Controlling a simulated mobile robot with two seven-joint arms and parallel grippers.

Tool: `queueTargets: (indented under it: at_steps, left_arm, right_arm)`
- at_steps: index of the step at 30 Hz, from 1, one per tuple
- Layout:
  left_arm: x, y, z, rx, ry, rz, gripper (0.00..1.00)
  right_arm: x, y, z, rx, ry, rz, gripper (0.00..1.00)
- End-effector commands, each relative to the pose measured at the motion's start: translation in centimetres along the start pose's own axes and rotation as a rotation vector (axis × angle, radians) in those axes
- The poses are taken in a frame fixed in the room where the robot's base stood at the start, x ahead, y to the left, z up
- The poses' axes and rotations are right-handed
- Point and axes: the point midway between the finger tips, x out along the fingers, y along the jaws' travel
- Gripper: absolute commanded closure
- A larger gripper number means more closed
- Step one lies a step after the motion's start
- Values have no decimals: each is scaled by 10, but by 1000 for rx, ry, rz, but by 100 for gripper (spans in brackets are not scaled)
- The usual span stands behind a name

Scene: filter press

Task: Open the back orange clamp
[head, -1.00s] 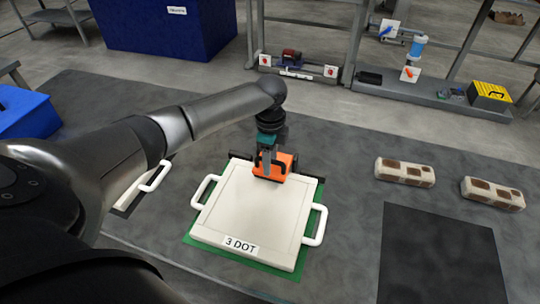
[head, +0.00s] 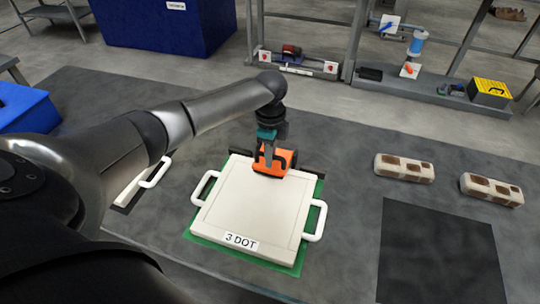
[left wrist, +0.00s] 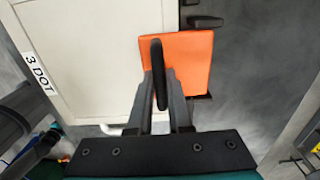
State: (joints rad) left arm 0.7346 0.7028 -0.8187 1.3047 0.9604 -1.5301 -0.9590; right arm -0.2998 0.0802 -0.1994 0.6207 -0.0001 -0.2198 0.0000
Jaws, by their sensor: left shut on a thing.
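The back orange clamp (head: 274,165) sits at the back edge of the white press plate (head: 250,208), which is labelled "3 DOT". My left gripper (head: 268,158) reaches down from above at the clamp. In the left wrist view the orange clamp (left wrist: 183,62) fills the upper middle, with its dark looped handle (left wrist: 158,72) standing between the fingers of my left gripper (left wrist: 160,88). The fingers are shut on this handle. Part of the clamp is hidden behind the gripper in the head view. My right gripper does not show.
The press stands on a green mat (head: 262,262) with white side handles. Two patterned blocks (head: 404,168) (head: 491,190) lie to the right, beside a dark square (head: 440,250). A blue bin (head: 25,108) is at the left. Table around the blocks is clear.

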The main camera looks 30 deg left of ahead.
Motion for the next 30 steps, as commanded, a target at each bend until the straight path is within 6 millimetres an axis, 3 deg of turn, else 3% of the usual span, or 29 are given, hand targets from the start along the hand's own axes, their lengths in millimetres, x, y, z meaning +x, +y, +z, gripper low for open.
queueTargets:
  at_steps: [6, 30]
  left_arm:
    - [-12, -10, 1, -2, 0, -8, 100]
    - [-20, -26, 1, -2, -1, -9, 100]
  right_arm:
    - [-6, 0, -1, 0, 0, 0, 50]
    - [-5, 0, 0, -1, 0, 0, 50]
